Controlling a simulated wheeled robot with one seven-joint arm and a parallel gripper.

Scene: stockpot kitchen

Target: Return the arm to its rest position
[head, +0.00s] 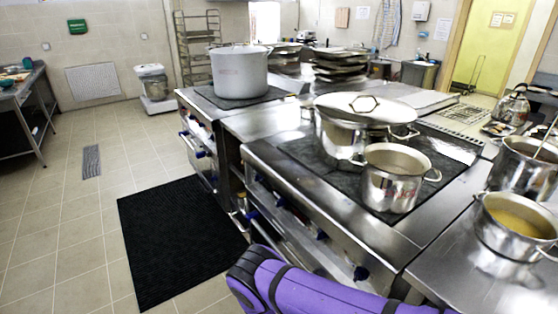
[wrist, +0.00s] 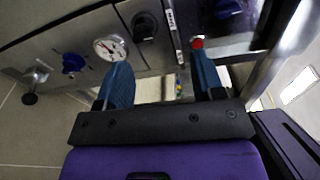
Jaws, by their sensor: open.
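My gripper (wrist: 163,88) shows in the wrist view with its two blue fingers spread apart and nothing between them. It is near the front panel of the stove (wrist: 145,40), which carries a round gauge, a black knob and blue knobs. I cannot tell whether the fingers touch anything. In the head view, my purple arm crosses the bottom, in front of the stove's front edge. My gripper itself is not seen there.
Close to the arm are the stove front (head: 320,215) and the steel counter (head: 470,270). A lidded pot (head: 340,135), an open pot (head: 390,185) and a soup pot (head: 515,225) stand above. Floor with a black mat (head: 180,240) lies clear at left.

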